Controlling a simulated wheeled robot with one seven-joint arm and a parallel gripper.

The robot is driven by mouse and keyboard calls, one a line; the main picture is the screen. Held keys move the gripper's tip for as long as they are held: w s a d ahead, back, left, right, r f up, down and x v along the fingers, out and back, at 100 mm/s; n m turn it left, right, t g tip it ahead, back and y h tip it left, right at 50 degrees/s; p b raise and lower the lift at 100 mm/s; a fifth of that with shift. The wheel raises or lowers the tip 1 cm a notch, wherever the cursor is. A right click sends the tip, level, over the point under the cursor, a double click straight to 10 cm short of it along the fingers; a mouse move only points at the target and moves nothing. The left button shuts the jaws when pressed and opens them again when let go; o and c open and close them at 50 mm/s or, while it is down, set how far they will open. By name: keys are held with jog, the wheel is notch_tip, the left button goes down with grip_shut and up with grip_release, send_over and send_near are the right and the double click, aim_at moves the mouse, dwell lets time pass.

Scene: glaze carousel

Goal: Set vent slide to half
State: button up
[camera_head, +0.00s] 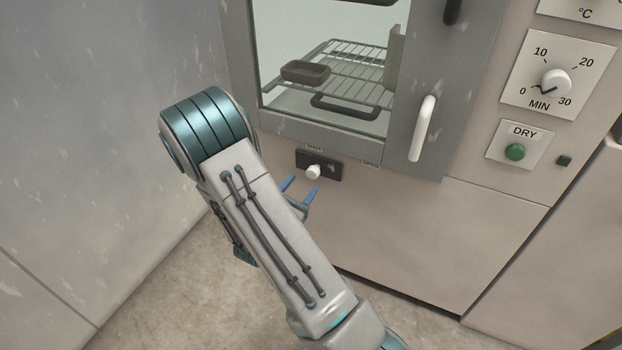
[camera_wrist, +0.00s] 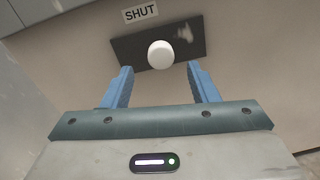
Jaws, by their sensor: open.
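The vent slide is a dark plate (camera_head: 330,170) with a white knob (camera_head: 313,172), low on the oven front under the door. A SHUT label (camera_head: 315,148) is above the knob's end and an OPEN label (camera_head: 371,164) is further right. The knob is near the SHUT end. In the wrist view the white knob (camera_wrist: 161,54) is just beyond and between the two blue fingers, below the SHUT label (camera_wrist: 141,13). My gripper (camera_wrist: 162,72) is open and empty, a short way from the knob. In the head view my gripper (camera_head: 301,187) is just below the knob, partly hidden by my arm.
The oven door has a white handle (camera_head: 422,128) to the right of the slide. A minute dial (camera_head: 555,82) and a green DRY button (camera_head: 515,152) are further right. A grey wall (camera_head: 100,120) stands close on the left. Floor is bare below.

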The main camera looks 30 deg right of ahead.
aim_at(311, 174)
jog(key=b+x, duration=0.1)
jog(key=x, duration=0.4)
jog(key=shift+w+d, duration=0.2)
jog(key=shift+d, duration=0.1)
